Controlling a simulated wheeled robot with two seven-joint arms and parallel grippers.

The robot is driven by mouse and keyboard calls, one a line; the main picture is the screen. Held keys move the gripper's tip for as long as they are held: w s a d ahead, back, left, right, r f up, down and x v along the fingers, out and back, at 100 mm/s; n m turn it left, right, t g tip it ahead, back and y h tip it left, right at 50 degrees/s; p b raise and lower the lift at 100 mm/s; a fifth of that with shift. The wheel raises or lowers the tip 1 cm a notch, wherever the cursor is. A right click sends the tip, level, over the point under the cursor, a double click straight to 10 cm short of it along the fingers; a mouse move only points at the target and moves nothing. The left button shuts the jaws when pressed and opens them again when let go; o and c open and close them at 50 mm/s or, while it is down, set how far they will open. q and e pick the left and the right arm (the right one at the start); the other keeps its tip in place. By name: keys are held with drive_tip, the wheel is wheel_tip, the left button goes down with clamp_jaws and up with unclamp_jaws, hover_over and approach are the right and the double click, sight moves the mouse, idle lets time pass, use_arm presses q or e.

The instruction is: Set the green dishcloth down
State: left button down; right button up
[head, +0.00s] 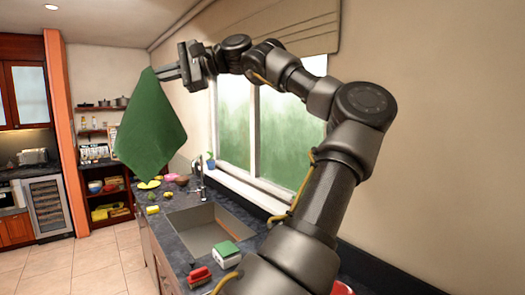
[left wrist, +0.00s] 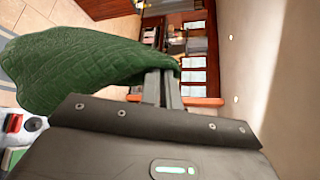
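The green dishcloth (head: 150,130) hangs in the air in the head view, pinched near its top and draped to a point at the bottom. My left gripper (head: 163,73) is shut on its upper part, high up near the window wall. The left wrist view also shows the quilted dishcloth (left wrist: 85,65) hanging from the gripper fingers (left wrist: 163,80). Its lower tip appears just above the far part of the dark counter (head: 240,222) in the picture; the exact gap is unclear. My right gripper is not in view.
A sink (head: 205,228) is set in the counter. A green-and-white box (head: 226,254) and a red object (head: 199,276) stand nearer. Several fruits and bowls, including a pink bowl (head: 171,177), and a faucet (head: 199,172) are farther back. The window wall runs along the right.

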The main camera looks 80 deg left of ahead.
use_arm(q)
drive_tip(key=w+a+f+m+t+y, duration=0.1)
drive_tip(key=w+a+f+m+t, duration=0.35)
drive_tip(key=f, duration=0.65)
drive_tip(key=w+a+f+m+t, duration=0.2)
drive_tip(key=w+a+f+m, duration=0.2)
drive_tip(key=w+a+f, duration=0.55)
drive_tip(key=w+d+f+m+t+h, duration=0.1)
drive_tip(key=w+d+f+m+t, duration=0.2)
drive_tip(key=w+f, duration=0.4)
drive_tip(key=w+d+f+m+t+h, duration=0.1)
drive_tip(key=w+d+f+m+t, duration=0.1)
drive_tip(key=w+d+f+m, duration=0.5)
wheel_tip(320, 180, down, 12)
drive_tip(key=s+a+n+b, duration=0.1)
drive_tip(key=a+n+b, duration=0.1)
drive_tip(key=b, duration=0.7)
drive_tip(key=shift+a+n+b, duration=0.15)
drive_tip(key=shift+n+b, duration=0.2)
drive_tip(key=shift+n, duration=0.2)
drive_tip(key=shift+s, duration=0.15)
